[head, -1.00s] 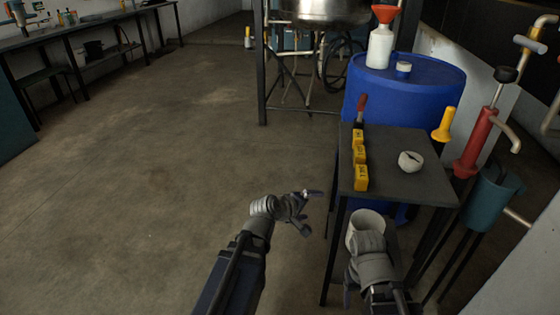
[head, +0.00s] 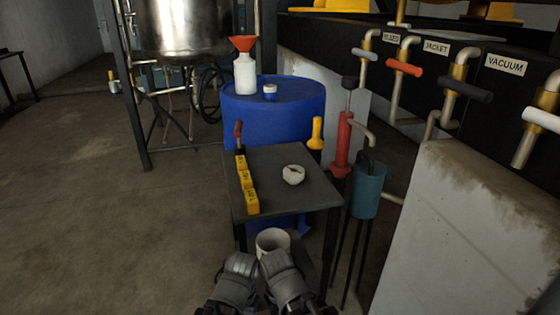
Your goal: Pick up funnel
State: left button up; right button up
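The bottle stands upright on top of the blue drum (head: 262,105), behind the small dark table. My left gripper (head: 240,263) and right gripper (head: 276,263) are side by side at the bottom of the view, in front of the table and far from the funnel. Their fingers are hidden behind the wrists, so I cannot tell whether they are open or shut.
A red pump (head: 342,145) and labelled valves are right. The floor (head: 80,210) is clear left.

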aim_at(244, 43)
jog(key=j+z, duration=0.2)
jog(key=z, duration=0.15)
jog(key=i+j+z, duration=0.1)
jog(key=j+z, duration=0.7)
jog(key=j, duration=2.1)
jog(key=k+j, duration=0.15)
jog(key=j, duration=0.45)
jog(key=i+j+z, duration=0.4)
jog(key=i+j, duration=0.5)
jog(key=j, duration=0.05)
